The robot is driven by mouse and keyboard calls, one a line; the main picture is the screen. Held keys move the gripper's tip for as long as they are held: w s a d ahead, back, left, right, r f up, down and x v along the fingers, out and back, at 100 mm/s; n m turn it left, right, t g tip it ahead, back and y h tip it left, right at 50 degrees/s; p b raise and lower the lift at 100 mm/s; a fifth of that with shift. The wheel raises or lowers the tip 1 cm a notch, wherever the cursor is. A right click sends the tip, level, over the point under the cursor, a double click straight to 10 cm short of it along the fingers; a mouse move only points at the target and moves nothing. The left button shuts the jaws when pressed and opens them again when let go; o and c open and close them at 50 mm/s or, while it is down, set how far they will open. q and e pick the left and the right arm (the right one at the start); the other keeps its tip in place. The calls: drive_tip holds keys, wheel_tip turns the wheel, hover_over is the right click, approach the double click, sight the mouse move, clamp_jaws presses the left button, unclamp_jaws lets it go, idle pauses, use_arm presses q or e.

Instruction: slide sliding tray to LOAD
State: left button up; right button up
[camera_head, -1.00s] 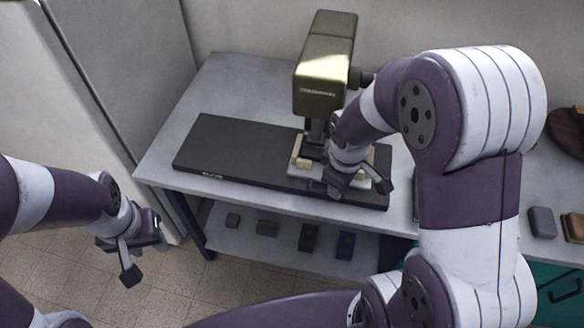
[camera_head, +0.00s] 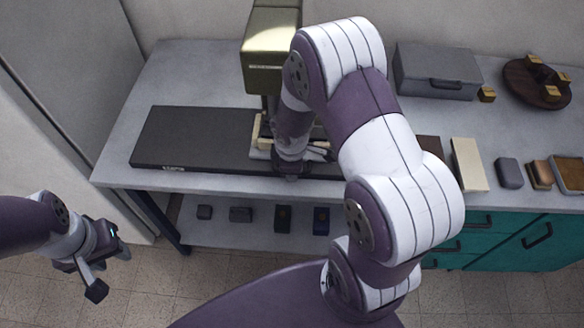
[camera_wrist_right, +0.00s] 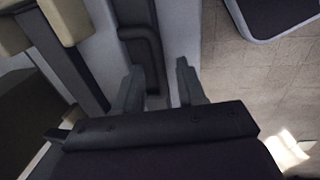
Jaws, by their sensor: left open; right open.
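The sliding tray (camera_head: 259,153) is a pale plate with cream blocks, under the olive press head (camera_head: 270,65), on the right part of a long dark base (camera_head: 195,138). Small white lettering on the base's front left edge is too small to read. My right gripper (camera_head: 290,172) is at the tray's front edge, with its arm covering part of the tray. In the right wrist view, its open fingers (camera_wrist_right: 160,88) are on either side of the near end of a dark handle (camera_wrist_right: 148,50); contact is unclear. My left gripper (camera_head: 108,271) is open and empty, left of the table.
The base's left part is bare. A grey box (camera_head: 437,72), a round brown stand (camera_head: 537,82) and several small blocks are on the right of the grey table (camera_head: 185,75). A lower shelf (camera_head: 262,228) carries several small blocks. A tall cabinet stands at left.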

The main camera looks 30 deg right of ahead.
drive_tip(key=shift+w+f, duration=0.1)
drive_tip(key=shift+f, duration=0.15)
clamp_jaws()
